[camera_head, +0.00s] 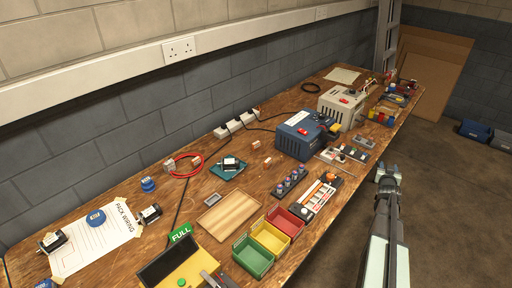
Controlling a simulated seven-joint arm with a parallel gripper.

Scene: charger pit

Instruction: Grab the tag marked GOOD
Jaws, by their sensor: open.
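I cannot make out any tag reading GOOD; small markings on the bench are too small to read. A green tag reading FULL (181,232) stands at the near part of the bench, behind a yellow and black box. My gripper (388,169) is open and looks empty. It is at the right, off the bench's front edge with floor behind it in the picture, well to the right of the green tag.
The wooden bench (140,254) runs along the wall. Green (252,257), yellow (270,236) and red (286,221) bins stand near its front edge, beside a bare wooden tray (229,214). A blue charger (298,138) and a beige charger (343,106) stand farther back.

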